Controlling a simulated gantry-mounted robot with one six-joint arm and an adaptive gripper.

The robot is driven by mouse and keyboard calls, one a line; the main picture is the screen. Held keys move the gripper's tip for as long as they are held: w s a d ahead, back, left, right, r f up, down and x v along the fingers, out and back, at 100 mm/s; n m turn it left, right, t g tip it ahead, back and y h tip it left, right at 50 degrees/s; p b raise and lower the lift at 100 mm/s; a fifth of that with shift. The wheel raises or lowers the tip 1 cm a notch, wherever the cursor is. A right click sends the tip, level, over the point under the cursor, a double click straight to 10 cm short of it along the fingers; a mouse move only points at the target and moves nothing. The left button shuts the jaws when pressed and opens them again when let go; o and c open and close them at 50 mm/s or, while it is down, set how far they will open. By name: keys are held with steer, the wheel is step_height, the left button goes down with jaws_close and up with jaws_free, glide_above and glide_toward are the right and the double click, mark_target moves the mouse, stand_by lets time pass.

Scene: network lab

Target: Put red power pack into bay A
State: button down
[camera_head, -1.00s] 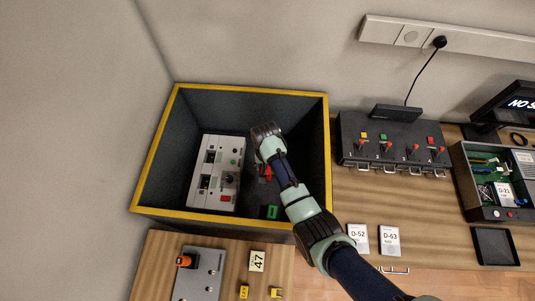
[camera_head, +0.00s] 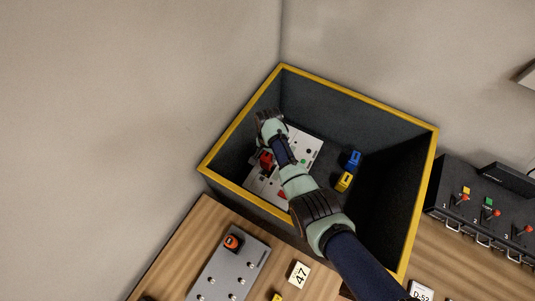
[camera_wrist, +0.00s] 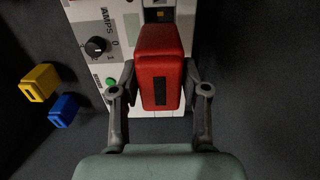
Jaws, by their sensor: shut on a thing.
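The red power pack (camera_wrist: 160,66) is held between the two fingers of my gripper (camera_wrist: 160,88). In the head view the red pack (camera_head: 266,160) shows beside my arm, at the left side of the white charger (camera_head: 305,148). The wrist view shows the charger's face (camera_wrist: 122,22) behind the pack, with a black AMPS knob and a green button. A dark bay opening (camera_wrist: 159,14) with a yellowish part inside lies just beyond the pack's far end. Bay letters are not readable. I cannot tell whether the pack touches the charger.
The charger lies inside a deep dark bin with a yellow rim (camera_head: 352,96). A blue pack (camera_head: 354,159) and a yellow pack (camera_head: 344,182) lie on the bin floor right of the charger. A grey panel (camera_head: 232,270) is on the wooden table in front.

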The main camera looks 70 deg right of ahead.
steer(key=shift+f+b, duration=4.3)
steer(key=shift+f, duration=0.3)
steer(key=shift+c, duration=2.4)
jaws_free()
step_height(320, 180, up, 12)
steer(key=shift+r, duration=0.1)
steer(key=shift+w, duration=0.1)
